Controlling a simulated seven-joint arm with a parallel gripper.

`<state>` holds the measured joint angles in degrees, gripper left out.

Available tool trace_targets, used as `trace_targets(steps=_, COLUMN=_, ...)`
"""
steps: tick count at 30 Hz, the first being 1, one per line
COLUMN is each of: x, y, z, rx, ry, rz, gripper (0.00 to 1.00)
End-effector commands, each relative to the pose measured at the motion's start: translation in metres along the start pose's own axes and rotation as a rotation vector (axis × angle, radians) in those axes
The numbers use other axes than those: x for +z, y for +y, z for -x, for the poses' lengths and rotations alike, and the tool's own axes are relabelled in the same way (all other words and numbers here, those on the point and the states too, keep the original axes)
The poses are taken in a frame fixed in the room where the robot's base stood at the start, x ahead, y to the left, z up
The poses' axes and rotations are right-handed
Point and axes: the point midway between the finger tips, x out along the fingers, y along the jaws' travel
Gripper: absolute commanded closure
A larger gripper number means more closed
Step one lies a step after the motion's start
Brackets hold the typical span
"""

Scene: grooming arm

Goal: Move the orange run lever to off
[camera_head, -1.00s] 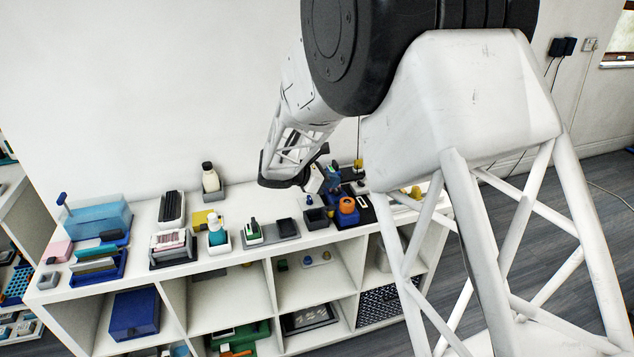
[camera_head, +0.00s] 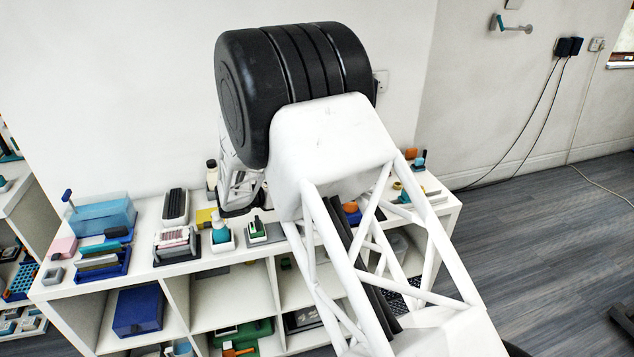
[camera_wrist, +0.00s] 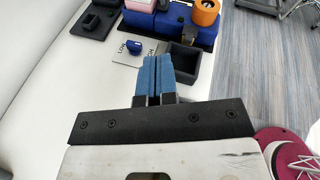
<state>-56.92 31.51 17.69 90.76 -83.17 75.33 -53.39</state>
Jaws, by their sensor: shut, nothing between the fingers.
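I cannot make out an orange run lever for certain in either view. In the wrist view, an orange ring-shaped part (camera_wrist: 206,11) sits on a blue base (camera_wrist: 172,24) at the top; I cannot tell whether it belongs to a lever. My gripper (camera_wrist: 157,58) has blue fingers pressed together with nothing between them. Its tips are just left of a dark open box (camera_wrist: 184,62) and below a white printed card (camera_wrist: 127,54) with a blue knob (camera_wrist: 134,46). In the head view, my arm hides the gripper.
In the wrist view, the bare white top (camera_wrist: 70,75) is clear at left; a maroon thing (camera_wrist: 280,142) is at lower right.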

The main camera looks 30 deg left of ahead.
Motion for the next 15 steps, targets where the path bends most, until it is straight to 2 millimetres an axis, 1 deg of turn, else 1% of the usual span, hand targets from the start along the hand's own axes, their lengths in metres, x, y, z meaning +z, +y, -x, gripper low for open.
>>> trace_targets(steps=5, x=0.0, y=0.0, z=-0.004, rx=-0.001, ry=0.0, rz=0.0, gripper=1.0)
trace_targets(steps=8, x=0.0, y=0.0, z=-0.01, rx=-0.001, ry=0.001, rz=0.0, gripper=1.0)
trace_targets(steps=15, x=0.0, y=0.0, z=-0.036, rx=-0.002, ry=0.0, rz=0.0, gripper=1.0)
